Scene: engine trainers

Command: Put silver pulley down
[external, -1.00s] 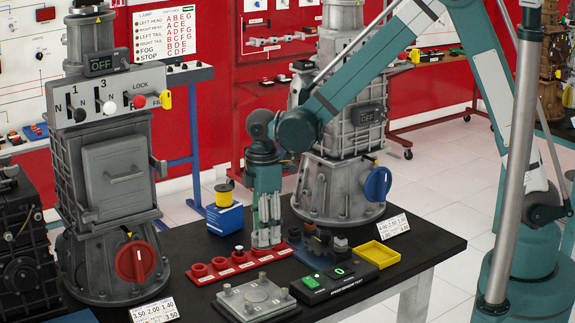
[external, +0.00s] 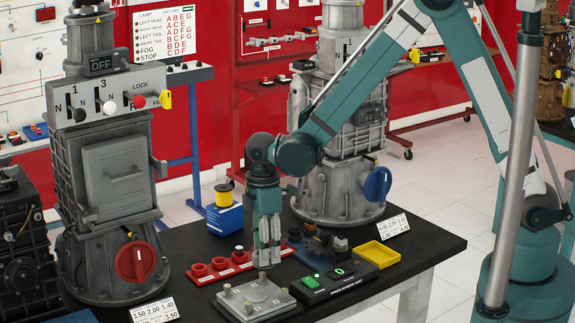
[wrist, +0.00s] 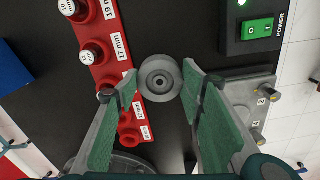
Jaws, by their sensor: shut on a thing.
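The silver pulley (wrist: 160,78) is a round grey disc with a centre hole. In the wrist view it sits between the two fingertips of my gripper (wrist: 160,84), which is shut on it. The black table top lies beneath it; I cannot tell whether the pulley touches the table. In the external view my gripper (external: 267,262) points down between the red socket rack and the green-button power box, and the pulley cannot be made out there.
The red socket rack (external: 222,264) is left of my gripper. The metal plate with posts (external: 256,297) is in front, and the power box (external: 334,280) is to the right. A yellow tray (external: 376,254) and a blue box (external: 225,219) stand nearby. Large grey engines (external: 112,190) stand around.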

